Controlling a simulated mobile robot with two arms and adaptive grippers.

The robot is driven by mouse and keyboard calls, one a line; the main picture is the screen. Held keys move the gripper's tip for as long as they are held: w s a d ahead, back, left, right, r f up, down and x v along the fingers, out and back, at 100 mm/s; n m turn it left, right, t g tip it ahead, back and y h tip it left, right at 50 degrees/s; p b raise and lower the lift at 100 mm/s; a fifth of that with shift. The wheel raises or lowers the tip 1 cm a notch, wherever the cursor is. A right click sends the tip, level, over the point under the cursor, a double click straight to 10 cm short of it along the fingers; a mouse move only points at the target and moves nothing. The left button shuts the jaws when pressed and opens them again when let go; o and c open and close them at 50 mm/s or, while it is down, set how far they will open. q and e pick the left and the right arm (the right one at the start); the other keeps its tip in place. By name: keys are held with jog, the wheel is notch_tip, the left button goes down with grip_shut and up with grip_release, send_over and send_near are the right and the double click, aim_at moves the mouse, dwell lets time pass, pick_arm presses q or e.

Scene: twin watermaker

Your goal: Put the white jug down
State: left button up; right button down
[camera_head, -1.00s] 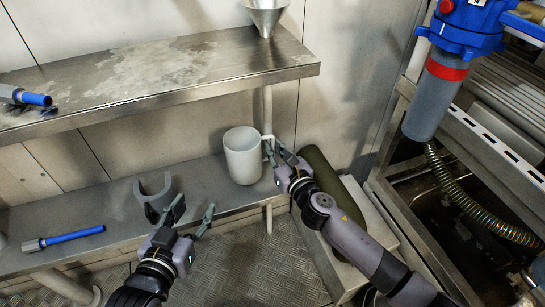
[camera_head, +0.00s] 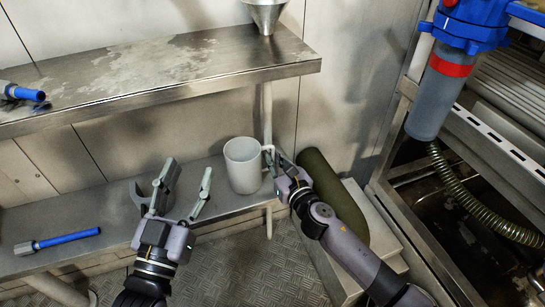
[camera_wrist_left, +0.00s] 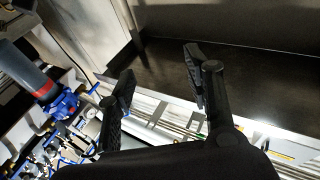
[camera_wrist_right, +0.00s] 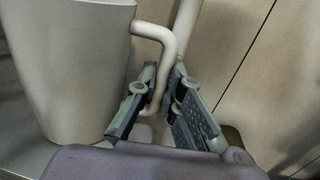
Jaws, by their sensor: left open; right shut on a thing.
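The white jug (camera_head: 243,168) stands upright at the right end of the lower metal shelf, its handle to the right. It looks to be on the shelf surface, though its underside cannot be seen. My right gripper (camera_head: 277,163) is shut on the jug's handle; in the right wrist view the fingers (camera_wrist_right: 160,105) close around the handle (camera_wrist_right: 168,58) beside the jug body (camera_wrist_right: 75,70). My left gripper (camera_head: 181,190) is open and empty in front of the shelf, left of the jug. Its open fingers (camera_wrist_left: 160,90) show in the left wrist view.
A blue-handled tool (camera_head: 58,241) lies at left. The upper shelf (camera_head: 170,75) overhangs at the back. A green cylinder (camera_head: 335,200) lies right of the jug.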

jog(key=c, duration=1.7)
grip_release()
pick_arm(q)
jog(key=shift+r, duration=0.1)
pick_arm(e)
jog(key=shift+r, duration=0.15)
